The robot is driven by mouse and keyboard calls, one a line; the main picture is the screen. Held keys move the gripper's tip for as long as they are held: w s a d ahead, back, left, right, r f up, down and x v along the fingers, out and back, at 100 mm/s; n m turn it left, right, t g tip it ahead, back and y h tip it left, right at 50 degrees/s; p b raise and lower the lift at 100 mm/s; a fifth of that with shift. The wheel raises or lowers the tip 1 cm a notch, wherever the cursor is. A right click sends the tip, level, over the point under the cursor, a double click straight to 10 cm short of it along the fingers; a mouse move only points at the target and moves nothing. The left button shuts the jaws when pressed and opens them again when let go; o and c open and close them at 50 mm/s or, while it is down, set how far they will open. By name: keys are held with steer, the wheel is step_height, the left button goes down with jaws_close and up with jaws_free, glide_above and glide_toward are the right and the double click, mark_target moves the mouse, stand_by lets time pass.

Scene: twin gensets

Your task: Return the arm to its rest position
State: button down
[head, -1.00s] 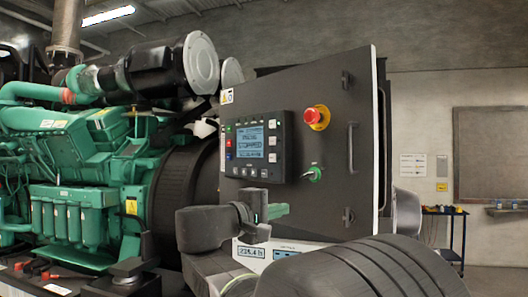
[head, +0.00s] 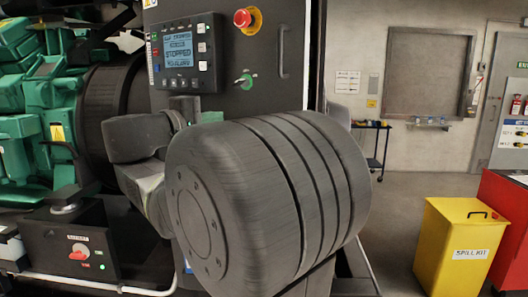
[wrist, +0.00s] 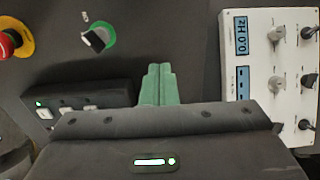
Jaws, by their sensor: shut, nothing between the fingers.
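My gripper (wrist: 159,84) shows in the wrist view as two green fingers pressed together with nothing between them. It hangs in front of the dark control cabinet. In the head view the dark wrist parts are left of my large ribbed arm link, and the fingers are mostly hidden. The fingers appear apart from the cabinet's green key switch (head: 243,82), which also shows at upper left in the wrist view (wrist: 97,38). The red emergency stop (head: 243,18) is above the switch. The controller screen (head: 180,48) seems to read "STOPPED".
A green engine (head: 30,120) stands at left, with a black box with a red rotary switch (head: 78,252) in front. A white meter panel with knobs (wrist: 262,75) is right of the fingers in the wrist view. A yellow spill kit bin (head: 455,215) and red cabinet (head: 510,215) stand right. Floor between is clear.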

mark_target(238, 113)
steer(key=p+x, duration=0.1)
steer(key=x, duration=0.5)
steer(key=shift+s+a, duration=0.1)
steer(key=shift+s, duration=0.05)
